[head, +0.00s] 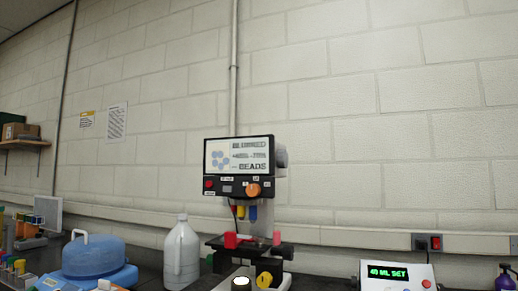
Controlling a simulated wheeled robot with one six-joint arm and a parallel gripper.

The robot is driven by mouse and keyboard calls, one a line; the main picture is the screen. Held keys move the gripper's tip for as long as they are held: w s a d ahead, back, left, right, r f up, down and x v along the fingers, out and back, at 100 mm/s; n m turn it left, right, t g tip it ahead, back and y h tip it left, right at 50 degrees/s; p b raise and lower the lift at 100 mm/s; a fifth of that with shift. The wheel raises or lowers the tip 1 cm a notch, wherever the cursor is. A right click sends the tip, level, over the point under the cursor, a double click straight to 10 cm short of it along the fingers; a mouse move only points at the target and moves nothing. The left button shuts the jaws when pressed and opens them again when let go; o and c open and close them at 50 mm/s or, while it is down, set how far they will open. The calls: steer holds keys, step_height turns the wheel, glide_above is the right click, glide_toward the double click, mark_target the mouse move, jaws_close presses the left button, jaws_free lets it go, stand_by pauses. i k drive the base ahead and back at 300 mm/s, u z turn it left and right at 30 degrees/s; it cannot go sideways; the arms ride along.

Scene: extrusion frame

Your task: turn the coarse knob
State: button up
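A microscope-like instrument with a screen head (239,158) stands on the dark bench at the middle of the head view. An orange round knob (253,189) sits on the panel below the screen; its small labels are too small to read. A yellow knob (264,280) shows low on the instrument's base, near the bottom edge. I cannot tell from any label which is the coarse knob. Red, yellow and blue objectives (243,213) hang above a dark stage (245,247), with a red block (232,240) on it. My gripper is not in view.
A white jug (182,252) and a blue-lidded tub (91,257) stand to the left. A box with a green display (392,275) and a purple bottle (505,278) stand to the right. A block wall is behind. Some bench between instrument and display box looks clear.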

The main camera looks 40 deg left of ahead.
mark_target(287, 254)
steer(key=u, duration=1.35)
steer(key=k, duration=0.65)
steer(key=u, duration=0.5)
steer(key=i, duration=1.1)
steer(key=z, duration=0.2)
